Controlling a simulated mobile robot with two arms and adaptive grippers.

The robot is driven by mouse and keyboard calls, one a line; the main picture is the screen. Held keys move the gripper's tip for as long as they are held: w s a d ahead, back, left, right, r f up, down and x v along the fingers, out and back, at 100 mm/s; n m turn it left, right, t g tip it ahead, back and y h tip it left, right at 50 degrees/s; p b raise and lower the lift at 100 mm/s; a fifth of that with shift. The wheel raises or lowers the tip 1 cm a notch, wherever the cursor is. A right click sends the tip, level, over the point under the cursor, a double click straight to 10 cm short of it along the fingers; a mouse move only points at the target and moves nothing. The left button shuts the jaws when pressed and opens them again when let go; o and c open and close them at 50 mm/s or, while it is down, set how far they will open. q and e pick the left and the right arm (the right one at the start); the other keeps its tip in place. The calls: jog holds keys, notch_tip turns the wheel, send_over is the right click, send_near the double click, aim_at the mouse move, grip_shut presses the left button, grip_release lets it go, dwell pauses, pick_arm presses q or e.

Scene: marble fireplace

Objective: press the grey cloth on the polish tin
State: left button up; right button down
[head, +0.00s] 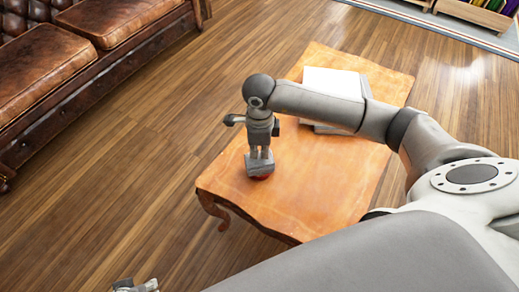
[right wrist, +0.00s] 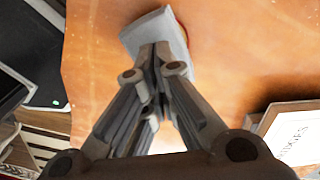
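My right gripper (head: 260,152) points down over the near left part of the wooden table (head: 300,205). Its fingers are closed on the grey cloth (head: 259,166), which also shows between and beyond the fingertips in the right wrist view (right wrist: 160,30). A red round thing, which looks like the polish tin (head: 263,177), shows just under the cloth; the cloth and gripper hide most of it. The cloth appears to rest on it, though I cannot tell how firmly. My left gripper (head: 137,286) is only partly in view at the bottom left edge, away from the table.
Pale books (head: 332,82) lie at the far end of the table; one also shows in the right wrist view (right wrist: 292,132). A brown leather sofa (head: 60,65) stands at the left. The table's near corner and front are clear.

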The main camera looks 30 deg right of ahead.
aim_at(259, 159)
pick_arm(q)
jog(key=shift+b+v, duration=0.65)
jog(key=shift+v, duration=1.45)
pick_arm(e)
jog(key=shift+f, duration=0.8)
pick_arm(q)
jog(key=shift+w+r, duration=0.1)
jog(key=shift+r, duration=0.1)
pick_arm(e)
jog(key=shift+r+p, duration=0.6)
jog(key=shift+r, duration=0.2)
jog(key=shift+r+p, duration=0.55)
jog(key=shift+r, duration=0.3)
jog(key=shift+r+p, duration=0.65)
jog(key=shift+r, duration=0.75)
pick_arm(q)
notch_tip(259, 159, down, 14)
jog(key=shift+g, duration=0.3)
